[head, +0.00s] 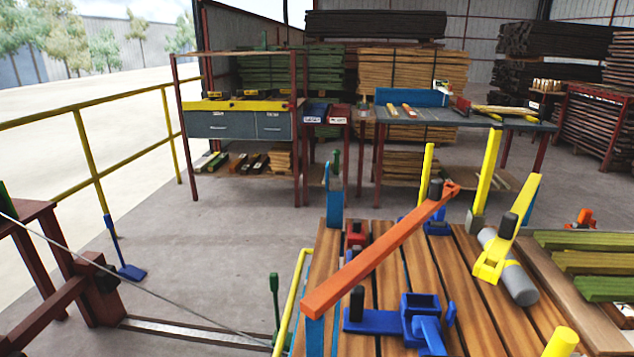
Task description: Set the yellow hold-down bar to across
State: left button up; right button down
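A yellow bar with a black knob (507,232) is at the right side of the slatted wooden deck (385,290). It slants up and to the right from a yellow bracket at its lower end, beside a grey cylinder (515,275). I take it to be the hold-down bar. Its upper end looks free, and I cannot tell exactly how it sits in depth. Two other yellow uprights, a taller one (486,170) and a thinner one (430,172), stand at the deck's far side. Neither of my grippers shows in the head view.
A long orange bar (375,255) with a black knob slants over the deck. A blue clamp-like part (410,318) sits at the near middle. Green boards (590,265) lie at the right. A yellow railing (85,150) runs along the left; the floor between is mostly clear.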

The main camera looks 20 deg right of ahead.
aim_at(489, 267)
jog(key=i+j+z, duration=0.2)
jog(key=z, duration=0.2)
jog(key=i+j+z, duration=0.2)
jog(key=z, duration=0.2)
jog(key=i+j+z, duration=0.15)
jog(key=j+z, duration=0.25)
jog(key=i+j+z, duration=0.1)
jog(key=j+z, duration=0.35)
jog(key=l, duration=0.1)
